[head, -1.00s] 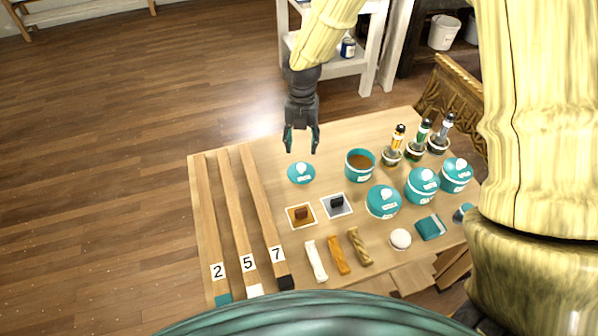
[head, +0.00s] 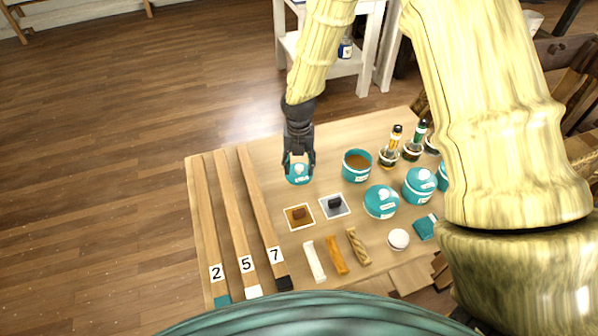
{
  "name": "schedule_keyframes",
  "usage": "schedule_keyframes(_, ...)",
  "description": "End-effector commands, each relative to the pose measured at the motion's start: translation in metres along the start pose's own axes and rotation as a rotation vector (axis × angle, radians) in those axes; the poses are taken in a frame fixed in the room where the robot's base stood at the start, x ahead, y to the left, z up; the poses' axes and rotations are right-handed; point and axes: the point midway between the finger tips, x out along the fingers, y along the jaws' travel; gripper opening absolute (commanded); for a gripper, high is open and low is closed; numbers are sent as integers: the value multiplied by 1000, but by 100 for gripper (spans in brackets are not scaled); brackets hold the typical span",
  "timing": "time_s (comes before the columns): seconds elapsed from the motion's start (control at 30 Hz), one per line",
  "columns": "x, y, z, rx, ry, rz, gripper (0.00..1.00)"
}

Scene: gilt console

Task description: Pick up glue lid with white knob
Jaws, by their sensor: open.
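The glue lid (head: 299,178) is a teal disc with a white knob and small white lettering. It lies flat on the wooden table, left of the open teal pot. My gripper (head: 299,168) points down over the lid with its fingers open, one on each side of the knob area. The fingers partly cover the lid's far side. I cannot tell whether the fingertips touch it.
The open teal pot (head: 357,165) with brown contents stands to the right. Lidded teal jars (head: 381,202) and brushes in pots (head: 391,148) stand further right. Numbered wooden strips (head: 232,215) lie left. Two small sample tiles (head: 299,216) lie nearer me.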

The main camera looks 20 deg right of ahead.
Motion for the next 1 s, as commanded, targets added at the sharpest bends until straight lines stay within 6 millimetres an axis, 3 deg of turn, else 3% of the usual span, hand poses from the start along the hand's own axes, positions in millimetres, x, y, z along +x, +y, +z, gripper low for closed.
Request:
schedule_keyframes(0.13, 13, 0, 0, -2, 0, 0, 49)
schedule_keyframes(0.37, 15, 0, 0, -1, -1, 0, 49)
schedule_keyframes(0.63, 15, 0, 0, -1, 0, 0, 4)
schedule_keyframes(1.0, 13, 0, 0, -1, 0, 0, 3)
